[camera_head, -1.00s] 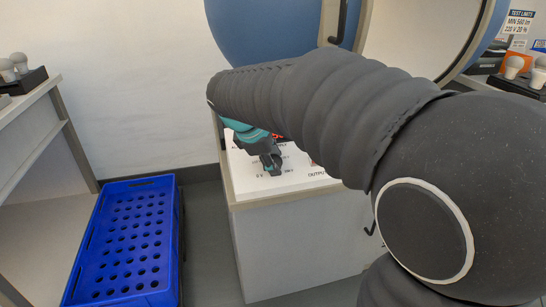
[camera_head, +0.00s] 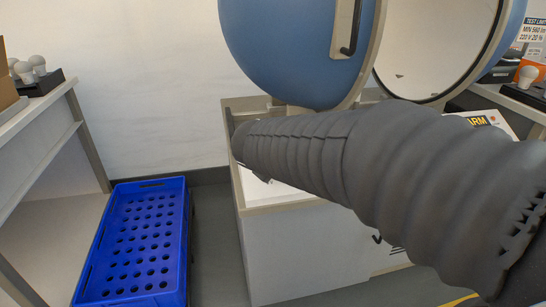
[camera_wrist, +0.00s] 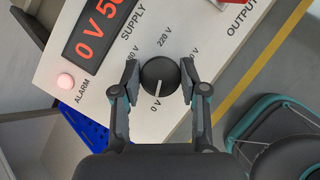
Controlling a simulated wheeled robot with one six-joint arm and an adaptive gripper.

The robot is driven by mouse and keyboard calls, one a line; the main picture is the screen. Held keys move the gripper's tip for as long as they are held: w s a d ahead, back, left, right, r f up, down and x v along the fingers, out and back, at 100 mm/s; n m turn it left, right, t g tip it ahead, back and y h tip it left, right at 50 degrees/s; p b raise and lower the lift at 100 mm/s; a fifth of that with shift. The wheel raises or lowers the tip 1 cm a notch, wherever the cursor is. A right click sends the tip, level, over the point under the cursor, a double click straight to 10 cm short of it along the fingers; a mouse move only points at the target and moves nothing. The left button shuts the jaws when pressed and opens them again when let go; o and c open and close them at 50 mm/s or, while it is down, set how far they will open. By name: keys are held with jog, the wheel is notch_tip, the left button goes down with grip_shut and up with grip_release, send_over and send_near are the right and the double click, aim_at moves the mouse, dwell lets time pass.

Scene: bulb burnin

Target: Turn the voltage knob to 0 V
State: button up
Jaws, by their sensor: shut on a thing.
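In the wrist view the black round voltage knob (camera_wrist: 160,73) sits on the white supply panel (camera_wrist: 130,57). Its white pointer line points at the printed "0 V" mark. Labels for 180 V, partly covered, and 220 V are around it. My gripper (camera_wrist: 160,80) has one finger on each side of the knob and is shut on it. The red-digit display (camera_wrist: 97,28) reads "0 V" with more digits cut off by the frame. In the head view my arm hides the knob and the gripper.
A pale red alarm lamp (camera_wrist: 65,81) is beside the display. In the head view a blue perforated crate (camera_head: 182,250) stands on the floor at left, and a big blue sphere (camera_head: 290,50) with an open lid stands behind the panel. White bulbs (camera_head: 24,70) sit on the left bench.

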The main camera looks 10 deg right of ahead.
jog(key=shift+n+t, duration=0.4)
jog(key=shift+n, duration=0.5)
jog(key=shift+f+y, duration=0.1)
jog(key=shift+y, duration=0.2)
jog(key=o, duration=1.1)
jog(key=shift+o, duration=0.2)
jog(key=v, duration=1.2)
